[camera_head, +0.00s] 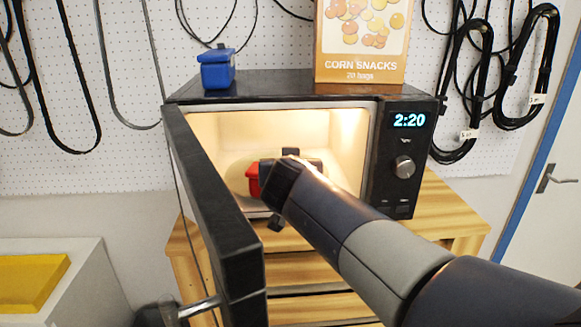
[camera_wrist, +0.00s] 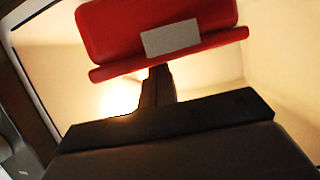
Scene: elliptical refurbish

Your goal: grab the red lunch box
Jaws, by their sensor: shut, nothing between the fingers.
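The red lunch box (camera_head: 253,182) is inside the open, lit microwave (camera_head: 404,200). In the head view, my arm hides much of it. In the wrist view, the red lunch box (camera_wrist: 115,30) fills the upper middle, with a light grey patch on its face. My gripper (camera_head: 290,160) reaches into the microwave opening beside the box. In the wrist view, my gripper (camera_wrist: 157,88) is shut and empty, with its dark fingers just below the box's lower edge. I cannot tell whether they touch it.
The microwave door (camera_head: 220,210) stands open to the left of my arm. A small blue box (camera_head: 217,75) and a corn snacks box (camera_head: 360,66) stand on top. A wooden table (camera_head: 440,215) holds the microwave. A yellow item (camera_head: 30,280) lies at the lower left.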

